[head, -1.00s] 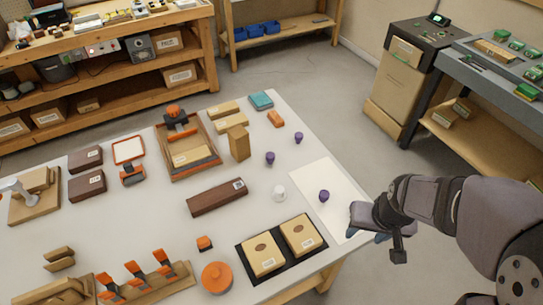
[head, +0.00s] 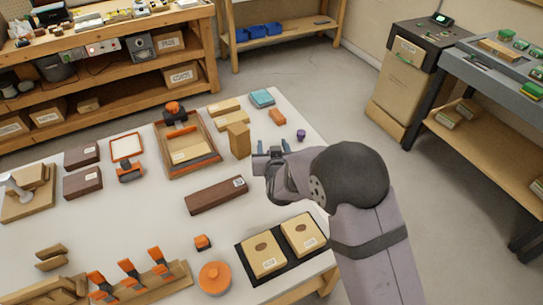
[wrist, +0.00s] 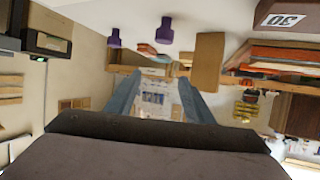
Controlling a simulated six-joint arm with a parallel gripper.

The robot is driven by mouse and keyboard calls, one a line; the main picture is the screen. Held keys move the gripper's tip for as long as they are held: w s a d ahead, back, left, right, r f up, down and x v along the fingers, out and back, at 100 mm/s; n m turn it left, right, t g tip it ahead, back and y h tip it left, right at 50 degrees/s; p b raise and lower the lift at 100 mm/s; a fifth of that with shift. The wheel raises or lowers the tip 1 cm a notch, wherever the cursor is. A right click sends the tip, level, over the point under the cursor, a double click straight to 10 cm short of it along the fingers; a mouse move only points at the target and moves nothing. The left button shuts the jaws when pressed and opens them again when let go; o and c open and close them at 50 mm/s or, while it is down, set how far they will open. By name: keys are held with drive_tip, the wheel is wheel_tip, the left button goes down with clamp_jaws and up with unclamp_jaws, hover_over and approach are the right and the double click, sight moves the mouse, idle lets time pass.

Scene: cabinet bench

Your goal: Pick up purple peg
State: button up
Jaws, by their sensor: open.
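One purple peg (head: 301,134) stands on the table's far right part in the head view. Two purple pegs show in the wrist view, one left (wrist: 114,40) and one nearer the middle (wrist: 165,31); both stand apart from my fingers. My gripper (head: 271,149) is over the table, left of the visible peg in the head view. In the wrist view its fingers (wrist: 158,92) are spread with nothing between them. My gripper and arm hide the spots where the other two purple pegs and a white piece stood in the head view.
An upright wooden block (head: 239,140) stands close beyond my gripper, also in the wrist view (wrist: 208,62). A dark brown bar (head: 215,195) lies to the left. Two tan boxes on a black mat (head: 241,260) are in front.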

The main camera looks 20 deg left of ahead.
drive_tip(key=shift+f+p, duration=0.5)
drive_tip(key=shift+f, duration=2.65)
drive_tip(key=shift+f, duration=0.1)
drive_tip(key=shift+f, duration=0.3)
drive_tip(key=shift+p+x, duration=0.5)
drive_tip(key=shift+x, duration=2)
drive_tip(key=c, duration=1.1)
